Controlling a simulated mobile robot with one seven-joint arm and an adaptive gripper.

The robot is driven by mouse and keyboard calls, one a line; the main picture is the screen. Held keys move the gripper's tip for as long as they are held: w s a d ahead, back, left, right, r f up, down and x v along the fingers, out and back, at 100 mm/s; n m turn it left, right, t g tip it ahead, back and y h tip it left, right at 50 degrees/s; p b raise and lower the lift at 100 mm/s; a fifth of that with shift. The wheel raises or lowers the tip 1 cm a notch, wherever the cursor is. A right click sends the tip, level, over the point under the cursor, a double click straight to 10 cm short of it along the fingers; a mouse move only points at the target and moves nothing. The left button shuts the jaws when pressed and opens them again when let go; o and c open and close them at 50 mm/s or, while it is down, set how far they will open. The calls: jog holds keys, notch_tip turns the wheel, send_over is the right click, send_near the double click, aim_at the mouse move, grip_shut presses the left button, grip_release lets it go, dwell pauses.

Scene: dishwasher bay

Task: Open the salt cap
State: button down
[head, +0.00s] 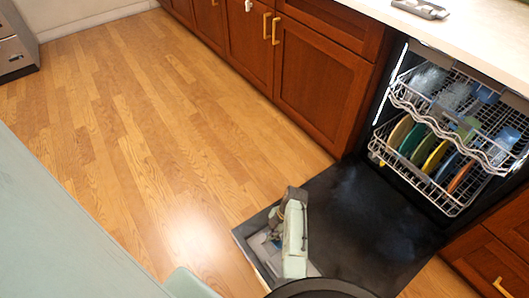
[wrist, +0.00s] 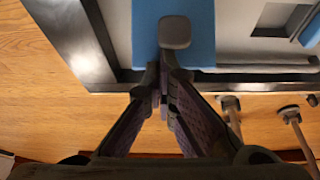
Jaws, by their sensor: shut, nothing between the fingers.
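In the wrist view, a flat blue panel (wrist: 143,30) lies in a dark-edged, light-grey recess. A grey rounded block (wrist: 175,32) shows in front of it. I cannot tell for sure which part is the salt cap or whether it has been opened. My gripper (wrist: 163,82) is shut and empty, with its fingertips converging just below the block in the picture. I cannot tell whether they touch it. In the head view, my gripper (head: 276,226) is over the left end of the lowered dishwasher door, and my arm hides much of that area.
The black dishwasher door (head: 350,205) lies open above the wooden floor (head: 130,130). The upper rack (head: 400,98) and the lower rack (head: 385,158) hold dishes, including several coloured plates (head: 434,156). Brown cabinets (head: 315,85) stand behind. The floor to the left is clear.

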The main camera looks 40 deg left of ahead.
jog(key=shift+w+d+r+b, duration=0.1)
jog(key=shift+w+d+b, duration=0.1)
jog(key=shift+w, duration=0.3)
jog(key=shift+w+d+r+b, duration=0.1)
jog(key=shift+w+d, duration=0.1)
jog(key=shift+w, duration=0.25)
jog(key=w+b, duration=0.1)
jog(key=w+d+b, duration=0.1)
jog(key=w, duration=0.1)
jog(key=w+d+b, duration=0.1)
jog(key=b, duration=0.1)
jog(key=shift+w+f, duration=0.15)
jog(key=shift+f, duration=0.25)
jog(key=shift+w+d+f+b, duration=0.1)
jog(key=shift+w+b, duration=0.35)
jog(key=shift+w+d+f+b, duration=0.1)
jog(key=shift+w+b, duration=0.3)
jog(key=shift+b, duration=0.05)
jog(key=shift+w, duration=0.1)
jog(key=shift+d, duration=0.1)
jog(key=a+v, duration=0.1)
jog(key=v, duration=1.2)
jog(key=shift+r, duration=0.35)
jog(key=shift+d, duration=0.1)
